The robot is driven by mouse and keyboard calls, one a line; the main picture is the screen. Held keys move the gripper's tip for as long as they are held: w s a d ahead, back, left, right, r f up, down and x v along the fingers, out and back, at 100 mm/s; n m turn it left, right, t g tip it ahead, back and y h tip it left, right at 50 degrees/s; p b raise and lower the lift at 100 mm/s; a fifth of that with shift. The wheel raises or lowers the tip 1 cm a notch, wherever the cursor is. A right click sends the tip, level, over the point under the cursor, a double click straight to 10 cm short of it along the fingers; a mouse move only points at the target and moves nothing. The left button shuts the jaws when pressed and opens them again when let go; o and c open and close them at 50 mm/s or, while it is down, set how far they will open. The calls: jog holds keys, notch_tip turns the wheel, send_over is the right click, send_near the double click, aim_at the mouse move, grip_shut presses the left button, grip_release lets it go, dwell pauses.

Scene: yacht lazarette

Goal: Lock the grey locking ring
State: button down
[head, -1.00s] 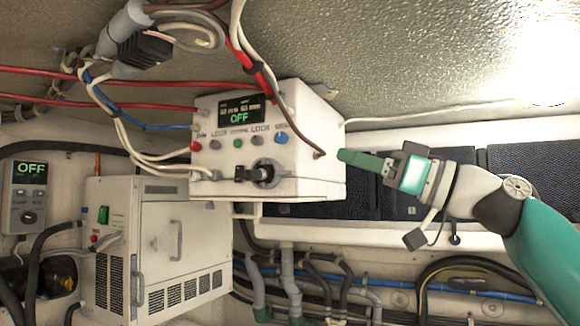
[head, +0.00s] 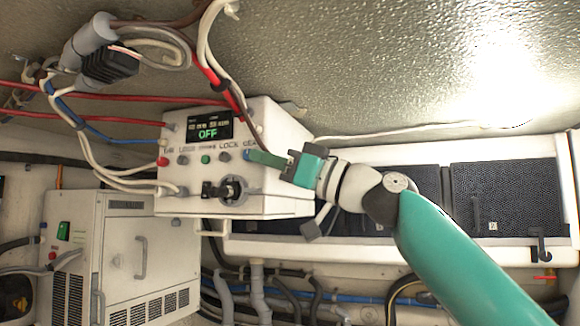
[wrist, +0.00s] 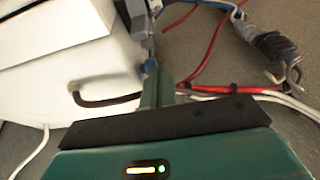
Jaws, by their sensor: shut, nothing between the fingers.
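A white control box (head: 285,175) hangs under the ceiling in the head view, its display reading OFF. A grey ring (head: 240,190) surrounds a dark fitting low on its front; I cannot tell for sure that it is the locking ring or how it is turned. My gripper (head: 252,157) is shut and empty, its green fingertips in front of the right end of the button row, above and right of that ring. Contact cannot be told.
Red, green and grey buttons line the box front, with LOCK labels. Cables and a grey conduit (head: 92,35) run at upper left. A white vented cabinet (head: 150,250) stands lower left. Dark panels (head: 500,195) and pipes lie behind my arm.

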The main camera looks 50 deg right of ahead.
aim_at(266, 203)
jog(key=shift+s+f, duration=0.1)
jog(key=shift+f, duration=1.9)
jog(key=shift+s+d+f, duration=0.1)
jog(key=shift+f, duration=0.9)
jog(key=shift+w+f, duration=0.2)
jog(key=shift+f, duration=0.5)
jog(key=shift+s+r, duration=0.1)
jog(key=shift+r, duration=0.05)
